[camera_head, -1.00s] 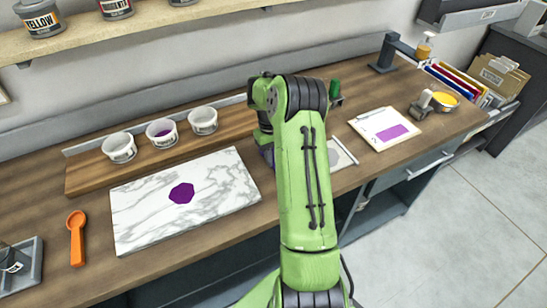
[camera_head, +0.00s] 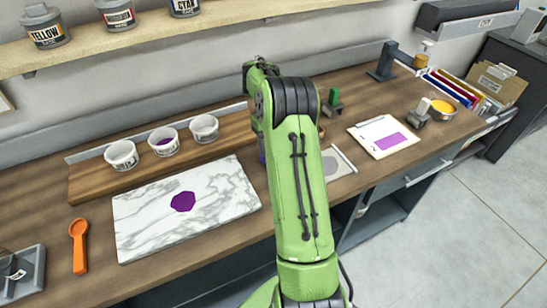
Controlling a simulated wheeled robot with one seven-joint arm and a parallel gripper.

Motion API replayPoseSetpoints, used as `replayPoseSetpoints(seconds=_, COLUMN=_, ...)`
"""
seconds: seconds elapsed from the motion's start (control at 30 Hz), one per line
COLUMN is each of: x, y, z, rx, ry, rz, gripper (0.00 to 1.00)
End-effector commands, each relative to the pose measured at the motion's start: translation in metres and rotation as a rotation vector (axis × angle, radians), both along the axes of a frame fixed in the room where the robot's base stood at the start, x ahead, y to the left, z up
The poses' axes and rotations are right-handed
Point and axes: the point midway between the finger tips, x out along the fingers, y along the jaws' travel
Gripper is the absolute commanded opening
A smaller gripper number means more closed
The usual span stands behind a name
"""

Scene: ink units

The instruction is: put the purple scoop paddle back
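I see no whole purple scoop paddle. A small purplish bit (camera_head: 262,151) shows at the left edge of my green arm, and I cannot tell what it belongs to. My arm stands in front of the middle of the bench and hides what is behind it, my gripper included. A purple ink patch (camera_head: 183,202) lies on the white marble slab (camera_head: 140,236). The middle white cup (camera_head: 164,143) holds purple; one cup (camera_head: 122,155) stands left of it and another (camera_head: 204,128) right, all on a wooden board (camera_head: 90,186).
An orange scoop (camera_head: 79,245) lies left of the slab, near a grey tray (camera_head: 30,287). Ink tins stand on the shelf (camera_head: 75,52).

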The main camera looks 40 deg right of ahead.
Motion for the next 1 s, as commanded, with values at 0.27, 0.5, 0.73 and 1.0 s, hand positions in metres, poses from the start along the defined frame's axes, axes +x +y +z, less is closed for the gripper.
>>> replayPoseSetpoints(seconds=0.27, x=0.007, y=0.0, z=0.044, rx=-0.002, ry=-0.001, rz=0.003, gripper=0.5)
replayPoseSetpoints(seconds=0.5, x=-0.007, y=0.065, z=0.125, rx=-0.109, ry=-0.105, rz=0.092, gripper=0.5)
replayPoseSetpoints(seconds=0.73, x=-0.081, y=0.168, z=0.196, rx=-0.194, ry=-0.326, rz=0.193, gripper=0.5)
replayPoseSetpoints(seconds=1.0, x=-0.192, y=0.252, z=0.184, rx=-0.128, ry=-0.598, rz=0.268, gripper=0.5)
